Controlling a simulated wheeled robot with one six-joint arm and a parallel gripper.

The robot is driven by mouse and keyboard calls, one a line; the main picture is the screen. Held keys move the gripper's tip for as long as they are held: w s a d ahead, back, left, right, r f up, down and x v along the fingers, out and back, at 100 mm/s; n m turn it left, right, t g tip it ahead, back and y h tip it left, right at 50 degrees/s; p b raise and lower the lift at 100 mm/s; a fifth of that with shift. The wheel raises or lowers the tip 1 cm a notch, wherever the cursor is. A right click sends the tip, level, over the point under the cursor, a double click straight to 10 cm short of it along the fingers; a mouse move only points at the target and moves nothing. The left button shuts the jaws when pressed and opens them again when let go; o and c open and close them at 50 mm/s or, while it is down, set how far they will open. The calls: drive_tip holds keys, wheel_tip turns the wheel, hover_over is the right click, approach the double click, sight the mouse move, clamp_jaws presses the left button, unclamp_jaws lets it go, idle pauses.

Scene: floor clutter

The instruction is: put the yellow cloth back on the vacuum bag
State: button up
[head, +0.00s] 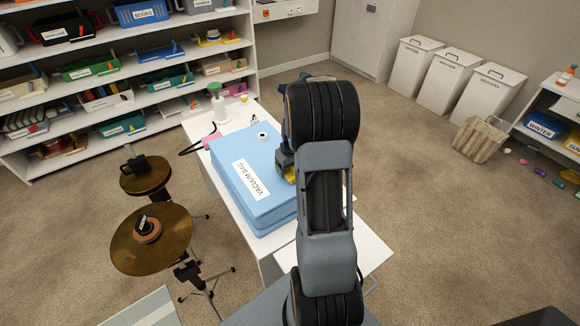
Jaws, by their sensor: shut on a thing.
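The vacuum bag (236,183) is a light blue, flat, stacked block with a white "VACUUM BAG" label. It lies on the white bench in the middle of the head view. My gripper (286,170) is at the bag's right side, mostly hidden behind my own arm. It is shut on the yellow cloth (290,176), of which only a small yellow patch shows at the bag's right edge. I cannot tell whether the cloth touches the bag.
The white bench (372,250) also holds a green-topped bottle (217,103) and a pink item (209,141). Cymbals (150,252) on stands are close on the left. Shelves with labelled bins fill the back left. White bins (449,80) stand at the back right. Carpet at right is mostly clear.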

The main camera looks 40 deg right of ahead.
drive_tip(key=shift+f, duration=0.3)
drive_tip(key=shift+f, duration=0.1)
drive_tip(key=shift+f, duration=0.15)
drive_tip(key=o, duration=0.9)
